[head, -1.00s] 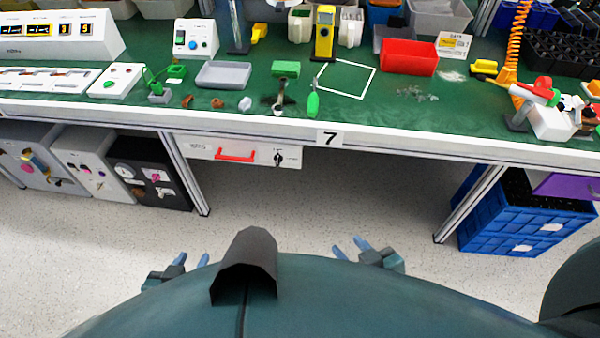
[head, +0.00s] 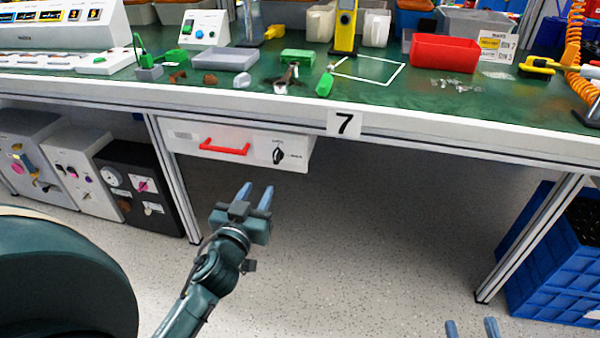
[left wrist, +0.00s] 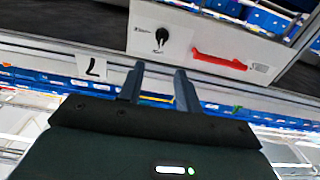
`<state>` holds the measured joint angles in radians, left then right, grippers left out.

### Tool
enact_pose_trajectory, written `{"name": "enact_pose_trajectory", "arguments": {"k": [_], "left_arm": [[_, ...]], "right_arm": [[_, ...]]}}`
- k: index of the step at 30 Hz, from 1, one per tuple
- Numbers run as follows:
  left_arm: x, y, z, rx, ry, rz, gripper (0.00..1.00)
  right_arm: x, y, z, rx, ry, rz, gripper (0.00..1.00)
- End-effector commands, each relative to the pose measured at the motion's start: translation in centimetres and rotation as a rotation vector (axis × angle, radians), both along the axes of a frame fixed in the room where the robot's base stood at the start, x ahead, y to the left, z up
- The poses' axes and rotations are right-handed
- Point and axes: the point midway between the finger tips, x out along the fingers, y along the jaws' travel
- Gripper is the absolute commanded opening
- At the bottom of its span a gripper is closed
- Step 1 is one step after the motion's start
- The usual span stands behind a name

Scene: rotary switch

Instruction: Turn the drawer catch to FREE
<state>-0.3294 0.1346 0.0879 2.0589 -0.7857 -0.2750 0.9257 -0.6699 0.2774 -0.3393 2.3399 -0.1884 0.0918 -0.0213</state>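The drawer catch is a small black knob (head: 278,155) on the right part of a white drawer front (head: 262,148) under the bench. Its long axis looks roughly upright. One label sits above it and one to its right, both too small to read surely. The knob also shows in the left wrist view (left wrist: 161,37), upside down. My left gripper (head: 256,192) is open and empty, below and in front of the drawer, apart from the knob; its fingers show in the left wrist view (left wrist: 160,85). My right gripper (head: 472,328) shows only two spread fingertips at the bottom edge.
A red handle (head: 225,147) is on the drawer front, left of the knob. A bench leg (head: 175,180) stands left of the drawer. Blue crates (head: 550,255) stand at the right. The space under the bench right of the drawer is clear.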

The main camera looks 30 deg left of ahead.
Motion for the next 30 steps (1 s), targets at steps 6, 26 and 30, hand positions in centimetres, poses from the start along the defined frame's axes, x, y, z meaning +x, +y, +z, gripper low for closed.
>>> {"name": "enact_pose_trajectory", "arguments": {"k": [6,26,30], "left_arm": [[2.7,0.7,0.2,0.005,-0.003,0.0,0.35],[12.5,3.0,0.0,0.0,0.003,0.0,0.35],[12.7,3.0,0.0,0.001,0.002,0.0,0.35]], "right_arm": [[0.0,0.0,0.1,0.006,-0.002,0.002,0.36],[0.2,0.2,0.0,0.049,-0.003,0.012,0.36],[0.2,0.2,0.1,0.05,-0.004,0.013,0.36]]}}
